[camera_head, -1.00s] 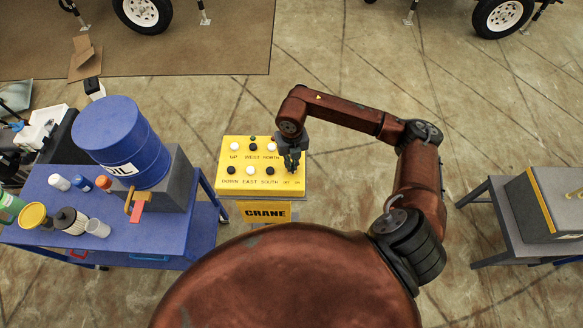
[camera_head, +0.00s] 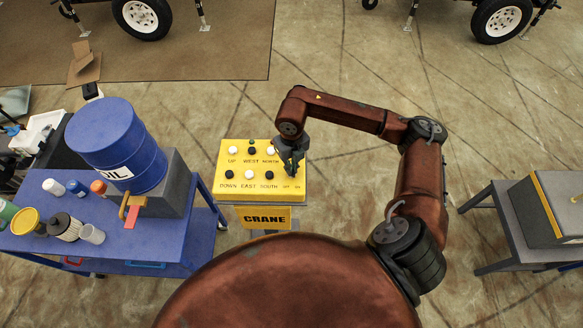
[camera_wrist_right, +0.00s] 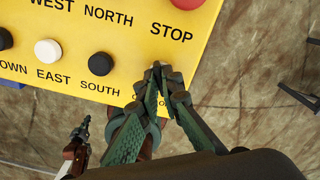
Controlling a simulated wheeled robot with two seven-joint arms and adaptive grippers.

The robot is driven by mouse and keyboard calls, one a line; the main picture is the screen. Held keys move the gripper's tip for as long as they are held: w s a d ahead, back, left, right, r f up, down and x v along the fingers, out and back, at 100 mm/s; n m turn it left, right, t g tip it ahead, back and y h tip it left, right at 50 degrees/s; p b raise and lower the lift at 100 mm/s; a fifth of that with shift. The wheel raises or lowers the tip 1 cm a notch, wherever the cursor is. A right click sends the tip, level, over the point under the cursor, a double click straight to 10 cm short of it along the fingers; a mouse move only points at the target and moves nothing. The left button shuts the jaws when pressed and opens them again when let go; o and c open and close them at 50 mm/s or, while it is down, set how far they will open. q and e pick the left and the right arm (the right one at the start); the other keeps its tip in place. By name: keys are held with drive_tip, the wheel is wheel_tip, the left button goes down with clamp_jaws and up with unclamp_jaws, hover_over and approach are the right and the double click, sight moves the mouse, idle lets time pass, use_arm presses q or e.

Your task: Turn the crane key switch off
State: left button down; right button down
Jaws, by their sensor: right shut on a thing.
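The yellow crane control panel (camera_head: 230,190) stands at the middle of the head view, with labelled buttons on top. My right gripper (camera_head: 291,172) is over its right side, fingers pointing down near the small lettering at the front right corner. In the right wrist view, the right gripper (camera_wrist_right: 157,70) has its fingertips together at that corner, below the word STOP. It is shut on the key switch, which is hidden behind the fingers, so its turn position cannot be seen.
A red stop button (camera_wrist_right: 188,3) and a black button (camera_wrist_right: 101,64) lie close to the right gripper. A blue cart (camera_head: 130,243) with an oil drum (camera_head: 115,140) stands left of the panel. A grey table (camera_head: 508,222) stands at right. Floor between is clear.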

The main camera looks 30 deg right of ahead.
drive_tip(key=c, duration=2.1)
unclamp_jaws()
wheel_tip(320, 180, up, 12)
